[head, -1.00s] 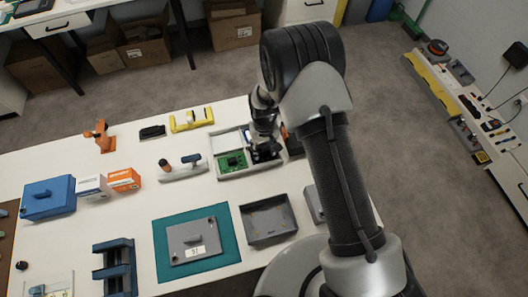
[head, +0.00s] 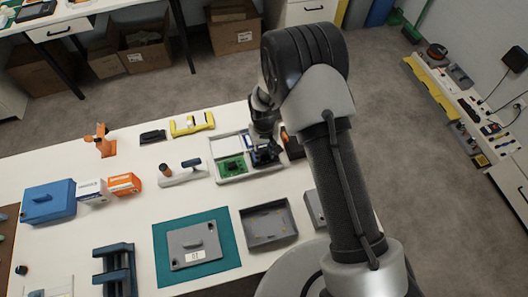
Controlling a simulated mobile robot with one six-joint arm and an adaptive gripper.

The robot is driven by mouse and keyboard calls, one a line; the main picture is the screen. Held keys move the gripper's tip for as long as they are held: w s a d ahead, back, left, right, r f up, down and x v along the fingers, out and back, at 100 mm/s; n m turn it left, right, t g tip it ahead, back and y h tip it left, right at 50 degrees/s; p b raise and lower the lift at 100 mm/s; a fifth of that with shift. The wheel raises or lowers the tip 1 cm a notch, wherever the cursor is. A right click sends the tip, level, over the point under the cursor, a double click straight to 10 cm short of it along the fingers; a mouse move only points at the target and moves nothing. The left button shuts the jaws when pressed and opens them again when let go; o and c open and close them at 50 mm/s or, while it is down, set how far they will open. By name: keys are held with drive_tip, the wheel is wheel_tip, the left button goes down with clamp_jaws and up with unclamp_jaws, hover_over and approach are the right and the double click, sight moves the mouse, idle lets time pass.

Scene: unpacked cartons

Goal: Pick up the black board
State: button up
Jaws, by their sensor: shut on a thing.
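My gripper (head: 265,147) points down over the right part of a pale, divided tray (head: 233,178) near the far edge of the white table. It is shut on the black board (head: 268,157), a small dark piece right under the fingers. The fingers and wrist hide part of it. I cannot tell whether the board is clear of the tray floor. A green circuit board (head: 232,167) lies in the left compartment of the same tray.
A dark orange-topped thing (head: 292,144) stands close right of the tray. A handled tool (head: 182,173) lies to its left, and a yellow holder (head: 191,124) behind-left. A grey open box (head: 268,224) and a grey lid (head: 193,245) on a teal mat (head: 229,260) are in front.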

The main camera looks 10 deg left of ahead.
sight(264, 152)
wheel_tip(264, 152, up, 18)
drive_tip(key=p, duration=0.3)
drive_tip(key=shift+r, duration=0.25)
